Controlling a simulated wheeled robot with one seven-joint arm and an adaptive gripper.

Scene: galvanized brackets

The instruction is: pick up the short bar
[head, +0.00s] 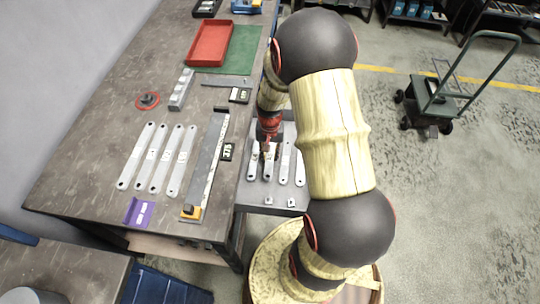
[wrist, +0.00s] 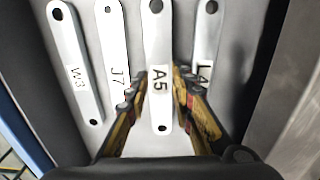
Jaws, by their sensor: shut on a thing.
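Several pale metal bars with holes at their ends lie in a grey tray (head: 257,196) beside the bench. In the wrist view they carry labels: the W3 bar (wrist: 75,60), the J7 bar (wrist: 112,45), the A5 bar (wrist: 157,40) and the L4 bar (wrist: 207,35). My gripper (wrist: 160,82) is shut on the A5 bar, one finger on each side. In the head view my gripper (head: 267,146) is low over the tray, partly hidden by my arm.
On the bench, several longer bars (head: 158,158) lie left of a steel rule (head: 207,160). A purple block (head: 139,212), a grey block (head: 181,90), a red tray (head: 209,43) and a green mat (head: 243,48) are also there. A trolley (head: 437,100) stands on the floor at right.

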